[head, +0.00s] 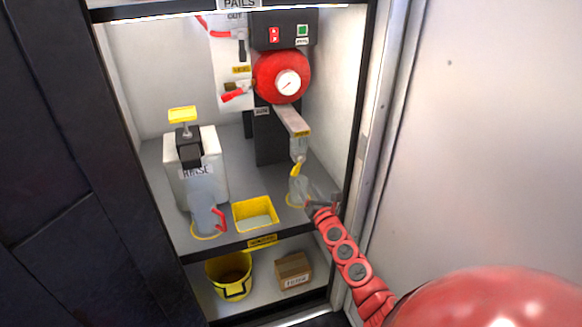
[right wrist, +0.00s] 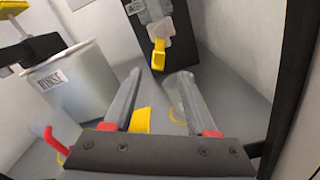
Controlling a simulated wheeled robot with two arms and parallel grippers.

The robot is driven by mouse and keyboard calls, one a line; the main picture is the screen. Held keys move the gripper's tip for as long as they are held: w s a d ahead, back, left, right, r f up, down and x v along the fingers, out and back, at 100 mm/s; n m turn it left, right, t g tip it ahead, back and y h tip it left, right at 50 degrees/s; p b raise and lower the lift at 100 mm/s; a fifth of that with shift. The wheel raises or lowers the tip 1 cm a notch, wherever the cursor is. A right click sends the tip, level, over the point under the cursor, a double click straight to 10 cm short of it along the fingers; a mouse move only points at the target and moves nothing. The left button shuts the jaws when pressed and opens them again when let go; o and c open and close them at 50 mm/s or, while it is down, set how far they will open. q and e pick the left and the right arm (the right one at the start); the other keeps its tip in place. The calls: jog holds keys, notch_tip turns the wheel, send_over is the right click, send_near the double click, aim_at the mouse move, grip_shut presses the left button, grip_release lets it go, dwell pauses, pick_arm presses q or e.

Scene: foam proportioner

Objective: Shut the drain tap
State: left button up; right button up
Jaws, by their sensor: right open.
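A yellow lever (head: 296,168) hangs below a clear and grey outlet (head: 299,148) at the end of a grey arm. A yellow tag sits on that arm, too small to read. In the right wrist view the yellow lever (right wrist: 158,55) hangs just beyond the fingertips. A second tap with a red lever (head: 232,95) is at the left of the red gauge body. I cannot tell from the labels which is the drain tap. My right gripper (head: 322,200) is open and empty, low and right of the yellow lever, apart from it. My left gripper is out of view.
A clear jug (head: 298,190) stands below the outlet, close to my right gripper. On the shelf are a yellow tray (head: 255,213), a red-handled jug (head: 204,216) and a white RINSE container (head: 206,186). The cabinet's right post (head: 365,140) is close to my right arm.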

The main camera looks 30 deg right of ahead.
aim_at(298, 173)
jog(key=b+x, duration=0.4)
jog(key=x, duration=0.7)
jog(key=shift+w+f, duration=0.15)
jog(key=shift+w+b, duration=0.4)
jog(key=shift+w, duration=0.45)
jog(key=shift+d, duration=0.1)
grip_shut()
